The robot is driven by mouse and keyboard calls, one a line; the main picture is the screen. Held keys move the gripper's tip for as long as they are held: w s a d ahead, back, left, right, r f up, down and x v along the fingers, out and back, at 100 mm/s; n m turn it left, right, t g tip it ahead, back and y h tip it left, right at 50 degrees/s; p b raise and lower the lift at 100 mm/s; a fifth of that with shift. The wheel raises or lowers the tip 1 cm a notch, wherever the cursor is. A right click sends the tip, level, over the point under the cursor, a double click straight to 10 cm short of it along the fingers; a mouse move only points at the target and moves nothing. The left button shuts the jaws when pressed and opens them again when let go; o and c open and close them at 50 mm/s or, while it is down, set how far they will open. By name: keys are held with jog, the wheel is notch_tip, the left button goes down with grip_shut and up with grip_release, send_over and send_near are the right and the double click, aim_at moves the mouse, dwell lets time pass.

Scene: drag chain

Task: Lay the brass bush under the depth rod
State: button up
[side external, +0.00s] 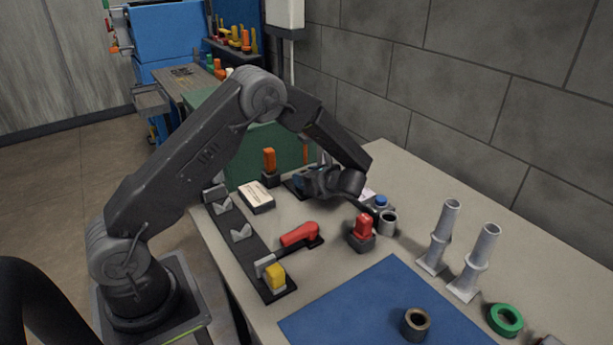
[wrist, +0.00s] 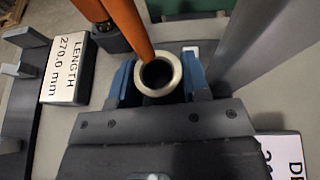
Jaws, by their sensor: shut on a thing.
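A pale, brass-tinted ring with a dark bore (wrist: 157,94), which looks like the brass bush, sits between the blue finger pads of my gripper (wrist: 160,76) in the wrist view. The jaws are shut on it. A slanted orange rod (wrist: 132,27), perhaps the depth rod, comes down to the ring's upper left edge; I cannot tell whether they touch. In the side view my gripper (side external: 316,181) is low over the far part of the bench, and the ring in it is hidden.
A plate reading 270.0 mm (wrist: 70,70) and an orange-handled item in a dark holder (wrist: 109,38) stand to the left. In the side view, a red-topped block (side external: 363,231), grey posts (side external: 440,235) and a brown ring (side external: 415,322) on a blue mat (side external: 375,300) are nearer.

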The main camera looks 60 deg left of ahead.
jog(key=shift+f, duration=0.1)
jog(key=o, duration=1.2)
jog(key=v, duration=1.2)
jog(key=s+d+r+n+t+h, duration=0.2)
jog(key=s+r+n+h, duration=0.6)
jog(key=s+r, duration=0.45)
jog(key=s+d+r+n+t+h, duration=0.1)
jog(key=s+d+n+t+h, duration=0.1)
jog(key=s, duration=0.4)
jog(key=s+d+r+n+t+h, duration=0.2)
jog(key=s+d+n+h, duration=0.1)
jog(key=s+n, duration=0.4)
jog(key=shift+d+t+h, duration=0.3)
jog(key=shift+d+t, duration=0.1)
jog(key=shift+d, duration=0.3)
